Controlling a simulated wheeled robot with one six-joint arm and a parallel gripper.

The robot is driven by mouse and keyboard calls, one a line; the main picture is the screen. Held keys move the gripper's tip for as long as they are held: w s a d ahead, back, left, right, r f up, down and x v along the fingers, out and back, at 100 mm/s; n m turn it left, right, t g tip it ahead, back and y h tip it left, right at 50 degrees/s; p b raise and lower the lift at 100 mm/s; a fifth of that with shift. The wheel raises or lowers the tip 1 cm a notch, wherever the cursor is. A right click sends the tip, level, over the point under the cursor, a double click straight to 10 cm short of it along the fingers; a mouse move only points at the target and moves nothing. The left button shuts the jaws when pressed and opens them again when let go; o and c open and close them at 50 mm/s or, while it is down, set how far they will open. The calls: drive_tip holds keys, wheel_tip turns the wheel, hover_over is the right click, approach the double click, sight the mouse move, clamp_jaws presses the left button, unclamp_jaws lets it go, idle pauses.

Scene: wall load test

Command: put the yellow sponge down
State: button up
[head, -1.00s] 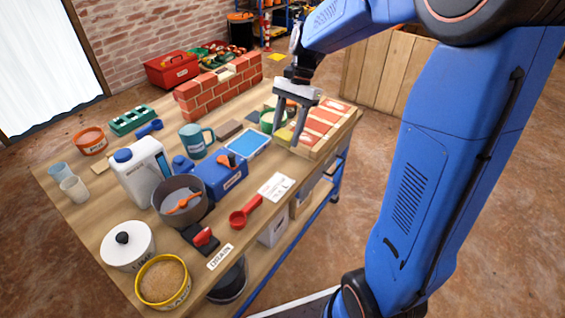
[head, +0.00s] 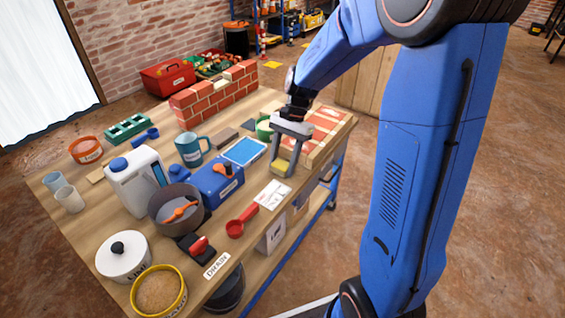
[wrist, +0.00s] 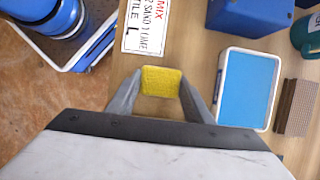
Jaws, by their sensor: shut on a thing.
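The yellow sponge (head: 281,164) is between the two fingers of my gripper (head: 283,168), near the table's right edge in the head view. In the wrist view the sponge (wrist: 161,82) shows as a yellow block with a finger on either side. My gripper (wrist: 160,76) is shut on it and points down over the wooden tabletop (wrist: 196,50). I cannot tell whether the sponge touches the table.
A white tray with a blue face (wrist: 248,88) lies right of the sponge in the wrist view. A printed card (wrist: 147,27) lies close by, with bare wood between. In the head view, bricks on a wooden tray (head: 322,135) stand behind right; a blue box (head: 217,182) stands left.

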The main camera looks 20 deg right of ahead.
drive_tip(key=shift+s+f, duration=0.1)
drive_tip(key=shift+f, duration=0.35)
drive_tip(key=shift+f, duration=0.1)
drive_tip(key=o, duration=1)
drive_tip(key=shift+f, duration=0.1)
drive_tip(key=shift+r, duration=0.55)
drive_tip(key=v, duration=1.1)
drive_tip(key=shift+s+d+r+n+t+h, duration=0.55)
drive_tip(key=shift+s+n+t, duration=1)
drive_tip(key=shift+s, duration=2.85)
drive_tip(key=shift+s+d+r+n+t+h, duration=0.4)
drive_tip(key=shift+s+n+t+h, duration=0.45)
drive_tip(key=shift+s+n, duration=2.35)
drive_tip(key=shift+s+d+r+n+t+h, duration=0.45)
drive_tip(key=shift+s+t, duration=0.95)
drive_tip(key=shift+s, duration=4.15)
